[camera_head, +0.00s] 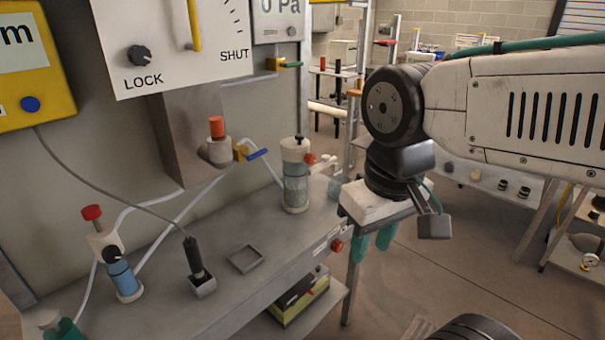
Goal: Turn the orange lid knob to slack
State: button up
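Several orange or red knobs show. One orange-red knob (310,158) sticks out at the right of the white lid (295,148) of a clear canister (296,190), which stands upright on the bench. An orange cap-like knob (217,127) tops a white fitting (219,152) by the wall. Which of these is the task's lid knob I cannot tell for sure; neither one's setting is readable. My gripper (372,252) points down with teal fingers apart, empty, in front of the bench's right end, to the right of the canister and lower in the picture. It touches neither knob.
The grey bench (185,315) holds a blue-liquid bottle (125,280) with a red knob (92,212), a probe in a holder (197,268) and a small empty tray (246,259). A red-orange knob (337,246) sits on its front edge. Floor (470,270) is open at right.

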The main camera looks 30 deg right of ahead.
aim_at(309, 159)
jog(key=u, duration=1.25)
jog(key=k, duration=0.95)
jog(key=z, duration=1.3)
jog(key=i, duration=0.5)
jog(key=u, duration=0.05)
